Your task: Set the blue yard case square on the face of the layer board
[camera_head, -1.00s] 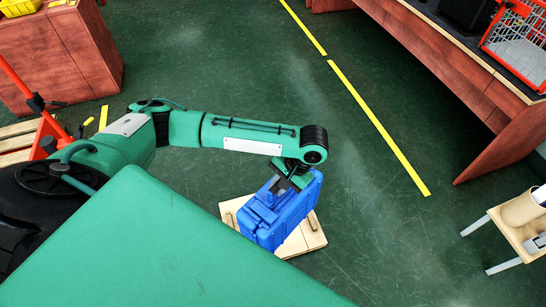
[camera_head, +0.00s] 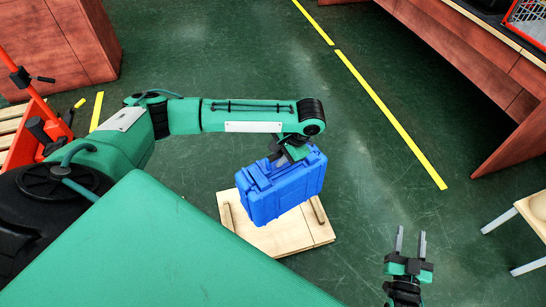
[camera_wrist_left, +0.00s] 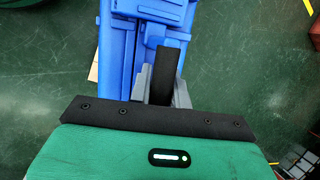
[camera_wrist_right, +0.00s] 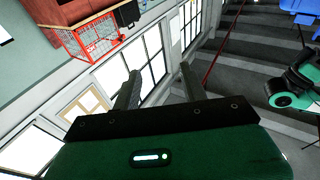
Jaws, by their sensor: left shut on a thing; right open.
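The blue yard case (camera_head: 285,190) hangs from my left gripper (camera_head: 288,158), which is shut on its handle. In the left wrist view the fingers (camera_wrist_left: 161,92) close around a dark grip, with the blue case (camera_wrist_left: 117,50) beyond. The pale wooden layer board (camera_head: 305,238) lies on the floor under the case, with a short wooden strip near each side. The case covers the board's far part; whether it touches the face I cannot tell. My right gripper (camera_head: 411,240) is open and empty, to the right of the board; its spread fingers show in the right wrist view (camera_wrist_right: 160,88).
Green floor with a yellow line (camera_head: 390,118) is clear beyond the board. A red-brown bench (camera_head: 465,75) stands at the upper right, a small stool (camera_head: 530,215) at the right edge. A red-brown cabinet (camera_head: 65,45) and an orange-red pallet jack (camera_head: 35,110) are at left.

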